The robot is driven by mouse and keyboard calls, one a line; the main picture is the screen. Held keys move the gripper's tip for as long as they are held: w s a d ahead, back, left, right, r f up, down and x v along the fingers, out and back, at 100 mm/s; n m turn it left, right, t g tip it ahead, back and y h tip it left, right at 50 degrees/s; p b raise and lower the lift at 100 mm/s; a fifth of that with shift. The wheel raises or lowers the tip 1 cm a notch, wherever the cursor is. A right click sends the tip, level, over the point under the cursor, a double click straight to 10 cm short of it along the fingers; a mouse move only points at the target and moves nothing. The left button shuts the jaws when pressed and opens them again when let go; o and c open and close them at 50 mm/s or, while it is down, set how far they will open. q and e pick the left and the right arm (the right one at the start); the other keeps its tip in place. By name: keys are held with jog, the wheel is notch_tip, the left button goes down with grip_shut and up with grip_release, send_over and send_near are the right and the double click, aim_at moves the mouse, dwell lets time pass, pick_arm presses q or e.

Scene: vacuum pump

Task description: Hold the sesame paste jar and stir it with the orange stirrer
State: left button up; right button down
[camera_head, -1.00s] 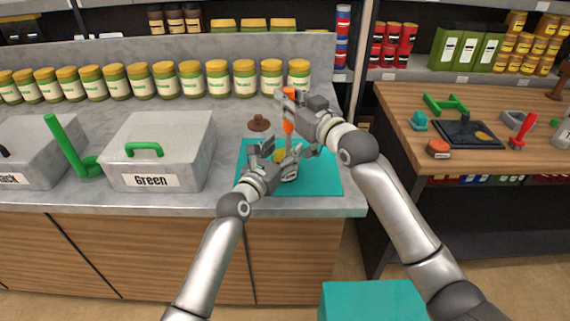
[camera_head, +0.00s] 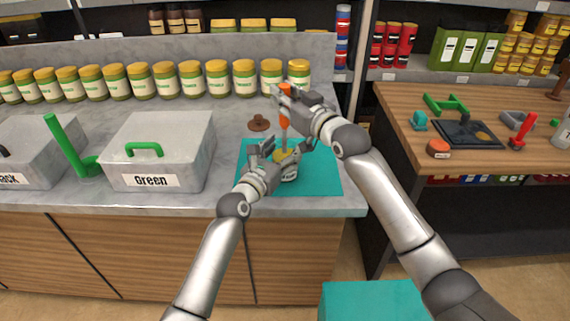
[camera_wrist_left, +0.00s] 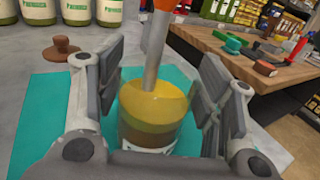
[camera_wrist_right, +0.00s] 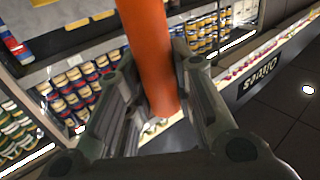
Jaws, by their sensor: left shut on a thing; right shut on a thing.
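The sesame paste jar (camera_head: 289,172) is on the teal mat (camera_head: 318,180) on the counter. Yellow paste shows at its open top, and the left wrist view shows yellow and brown layers in the jar (camera_wrist_left: 150,118). My left gripper (camera_head: 277,160) is shut on the jar, with a finger (camera_wrist_left: 95,100) on either side. My right gripper (camera_head: 287,98), above the jar, is shut on the orange handle of the stirrer (camera_head: 285,120), also seen in the right wrist view (camera_wrist_right: 150,55). The stirrer's grey shaft (camera_wrist_left: 153,65) stands nearly upright into the paste; its lower end is hidden.
A brown knobbed lid (camera_head: 259,123) lies behind the mat. A grey box labelled Green (camera_head: 160,155) and a green upright handle (camera_head: 65,145) stand left. Several jars line the back. A wooden table (camera_head: 400,110) with tools is at right.

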jog(key=shift+s+a, duration=0.7)
jog(key=shift+s, duration=0.05)
jog(key=shift+d, duration=0.1)
jog(key=shift+v, duration=1)
jog(key=shift+w+d, duration=0.1)
jog(key=shift+d, duration=0.05)
jog(key=shift+w+d, duration=0.7)
jog(key=shift+w, duration=0.1)
